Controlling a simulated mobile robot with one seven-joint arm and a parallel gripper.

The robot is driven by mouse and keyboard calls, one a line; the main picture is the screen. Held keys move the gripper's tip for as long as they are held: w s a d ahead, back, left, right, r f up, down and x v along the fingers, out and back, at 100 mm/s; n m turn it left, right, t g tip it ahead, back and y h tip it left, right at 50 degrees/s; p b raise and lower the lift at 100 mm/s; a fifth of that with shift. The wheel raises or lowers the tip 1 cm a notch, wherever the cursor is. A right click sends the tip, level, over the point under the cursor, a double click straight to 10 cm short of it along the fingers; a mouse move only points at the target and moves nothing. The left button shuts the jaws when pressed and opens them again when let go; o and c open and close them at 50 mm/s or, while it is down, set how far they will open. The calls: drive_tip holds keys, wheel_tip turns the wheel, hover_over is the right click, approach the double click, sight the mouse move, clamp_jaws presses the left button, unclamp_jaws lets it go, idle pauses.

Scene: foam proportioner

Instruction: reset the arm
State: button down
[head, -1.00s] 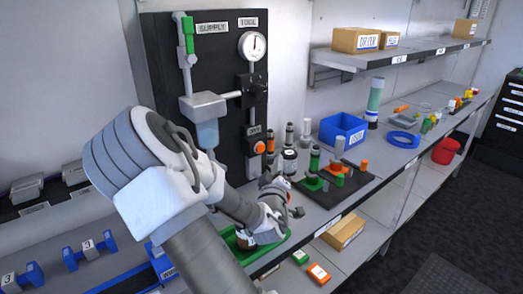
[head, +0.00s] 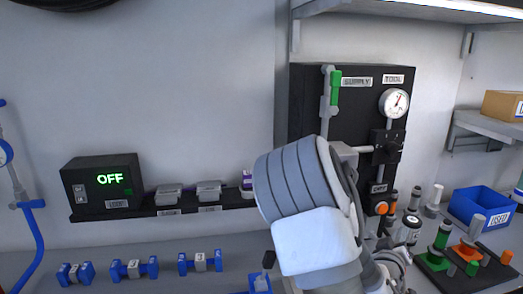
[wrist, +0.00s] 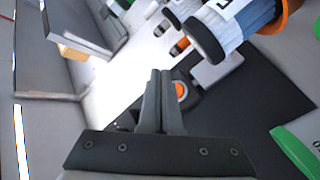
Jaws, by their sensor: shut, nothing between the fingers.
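My gripper (wrist: 163,102) shows in the wrist view with its two dark fingers pressed together and nothing between them. Beyond the fingertips are a black panel or board with an orange round part (wrist: 180,90), and a white and blue cylinder with a dark end (wrist: 225,35). None of these is held. In the head view my arm rises in front of the bench, and its white and grey links hide part of the black supply panel (head: 307,95). My gripper itself is hidden there.
A pressure gauge (head: 394,103) sits on the panel. A blue bin (head: 480,208) and a black board with coloured fittings (head: 465,278) are on the bench to the right. At left are a black box reading OFF (head: 103,187) and several blue-ended clamps (head: 200,261).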

drive_tip(key=s+a+r+m+g+y+p, duration=0.1)
drive_tip(key=s+a+r+y, duration=0.15)
drive_tip(key=a, duration=0.35)
drive_tip(key=s+a+r+m+g+y+p, duration=0.1)
drive_tip(key=s+a+r+g+y+p, duration=0.1)
drive_tip(key=a+y, duration=0.25)
drive_tip(key=s+a+r+m+g+y+p, duration=0.1)
drive_tip(key=s+a+r+y, duration=0.15)
drive_tip(key=a, duration=0.45)
drive_tip(key=s+a+r+n+g, duration=0.1)
drive_tip(key=s+a+r, duration=0.1)
drive_tip(key=s, duration=0.4)
drive_tip(key=s+a+r+g+y+p, duration=0.1)
drive_tip(key=s+a+r, duration=0.1)
drive_tip(key=s+r, duration=0.2)
drive_tip(key=s+a+r+n+g+p, duration=0.1)
drive_tip(key=s+a+r, duration=0.1)
drive_tip(key=s, duration=0.6)
drive_tip(key=shift+a+r+n+g, duration=0.3)
drive_tip(key=shift+r+g, duration=0.1)
drive_tip(key=shift+r, duration=0.25)
idle(1.2)
